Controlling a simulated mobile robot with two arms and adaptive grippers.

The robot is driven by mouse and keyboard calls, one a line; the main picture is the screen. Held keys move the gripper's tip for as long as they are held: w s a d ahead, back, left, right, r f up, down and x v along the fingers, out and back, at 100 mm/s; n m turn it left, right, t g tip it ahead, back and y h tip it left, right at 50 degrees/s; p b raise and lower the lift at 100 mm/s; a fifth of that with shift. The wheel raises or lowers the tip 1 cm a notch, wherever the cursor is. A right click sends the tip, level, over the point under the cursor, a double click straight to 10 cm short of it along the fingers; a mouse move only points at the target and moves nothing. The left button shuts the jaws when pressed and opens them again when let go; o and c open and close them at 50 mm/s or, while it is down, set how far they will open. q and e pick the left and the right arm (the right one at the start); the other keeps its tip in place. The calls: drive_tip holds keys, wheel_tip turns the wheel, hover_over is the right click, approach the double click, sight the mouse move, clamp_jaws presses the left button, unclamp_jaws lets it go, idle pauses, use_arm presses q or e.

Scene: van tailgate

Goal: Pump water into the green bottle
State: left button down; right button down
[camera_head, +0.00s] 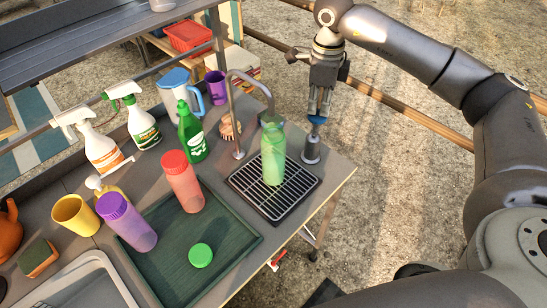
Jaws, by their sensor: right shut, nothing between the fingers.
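The translucent green bottle (273,158) stands upright and uncapped-looking on the black drip grate (300,184), under the end of the curved metal tap (232,110). A round green lid (200,256) lies on the dark green tray (235,238). A metal pump post (311,150) with a blue top (317,120) stands at the counter's right edge, right of the bottle. My right gripper (319,112) is shut and empty, pointing down at the blue top; I cannot tell whether it touches. My left gripper is out of view. The water level in the bottle is unclear.
A red-capped bottle (182,182) and a purple-capped bottle (128,222) stand on the tray. Behind are a green soap bottle (192,135), spray bottles (101,148), a pitcher (178,92) and a yellow cup (75,214). Open ground lies right of the counter.

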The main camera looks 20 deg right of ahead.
sight(318, 114)
drive_tip(key=shift+s+f+b, duration=0.1)
drive_tip(key=shift+f+b, duration=1.35)
drive_tip(key=shift+f, duration=0.8)
drive_tip(key=shift+r+p, duration=1.65)
drive_tip(key=shift+r, duration=0.85)
drive_tip(key=shift+r+p, duration=2.1)
drive_tip(key=shift+r, duration=0.95)
drive_tip(key=shift+f, duration=0.15)
